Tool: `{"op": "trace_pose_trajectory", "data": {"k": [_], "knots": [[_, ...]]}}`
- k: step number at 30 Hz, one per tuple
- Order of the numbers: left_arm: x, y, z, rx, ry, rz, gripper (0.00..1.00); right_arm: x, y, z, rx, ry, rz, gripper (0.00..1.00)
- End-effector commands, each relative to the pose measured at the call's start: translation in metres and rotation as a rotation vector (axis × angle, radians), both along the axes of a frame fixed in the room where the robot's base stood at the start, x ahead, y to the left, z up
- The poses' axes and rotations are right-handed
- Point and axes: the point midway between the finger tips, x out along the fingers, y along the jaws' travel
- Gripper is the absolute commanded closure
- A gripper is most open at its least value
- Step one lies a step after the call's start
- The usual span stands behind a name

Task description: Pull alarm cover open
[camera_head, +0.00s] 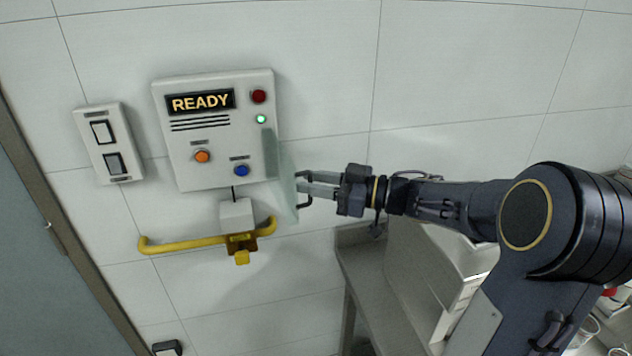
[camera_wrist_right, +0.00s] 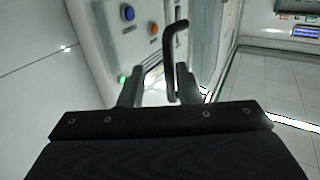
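The alarm cover (camera_head: 287,182) is a clear, greenish pane. It stands swung out from the right side of the white alarm panel (camera_head: 180,145), and the panel's buttons show uncovered. A dark bent handle (camera_wrist_right: 170,60) is on the cover; it also shows in the head view (camera_head: 306,175). My right gripper (camera_head: 308,189) reaches in from the right, at the cover's outer edge. Its fingers (camera_wrist_right: 159,88) stand apart with the handle between them, closer to the right finger in the wrist view. Whether they touch is unclear. My left gripper is out of view.
The panel has a READY display, an orange button (camera_head: 202,156) and a blue button (camera_head: 241,170). A yellow bar (camera_head: 190,243) juts out below. A light switch (camera_head: 108,145) is at left. A grey bench (camera_head: 365,262) stands below my right arm.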

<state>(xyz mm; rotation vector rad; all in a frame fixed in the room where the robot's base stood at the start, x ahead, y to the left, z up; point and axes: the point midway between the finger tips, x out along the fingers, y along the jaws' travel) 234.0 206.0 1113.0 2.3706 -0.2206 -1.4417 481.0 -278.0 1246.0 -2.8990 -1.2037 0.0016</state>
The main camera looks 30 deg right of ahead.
Motion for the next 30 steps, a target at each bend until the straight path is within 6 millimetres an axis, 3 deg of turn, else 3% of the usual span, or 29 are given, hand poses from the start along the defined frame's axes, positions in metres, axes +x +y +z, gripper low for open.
{"op": "trace_pose_trajectory", "data": {"k": [8,21,30], "knots": [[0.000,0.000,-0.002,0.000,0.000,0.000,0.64,-0.003,-0.004,-0.001,0.001,-0.001,-0.002,0.70],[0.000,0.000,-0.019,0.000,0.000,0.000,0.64,-0.049,-0.050,-0.002,0.000,-0.001,-0.002,0.70],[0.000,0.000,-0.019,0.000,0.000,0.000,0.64,-0.055,-0.055,-0.001,0.001,0.001,0.002,0.70]]}}
